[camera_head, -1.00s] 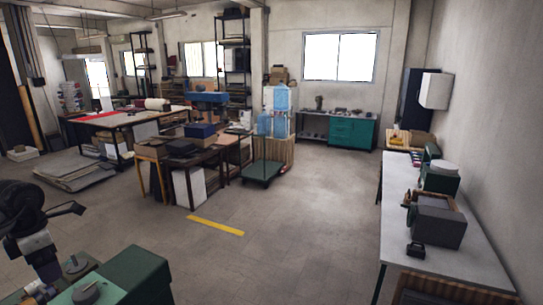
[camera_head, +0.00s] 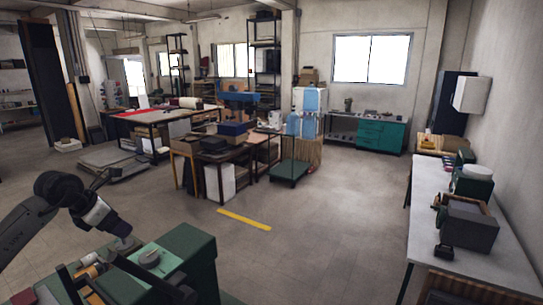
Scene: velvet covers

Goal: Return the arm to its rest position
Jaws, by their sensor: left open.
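My left arm comes in from the lower left of the head view and bends at a dark joint. My right gripper is not in view.
A white-topped bench (camera_head: 490,240) with boxes runs along the right wall. Wooden tables (camera_head: 165,122) and a green trolley (camera_head: 289,174) stand in the middle. Open floor with a yellow strip (camera_head: 244,219) lies in front of my bench.

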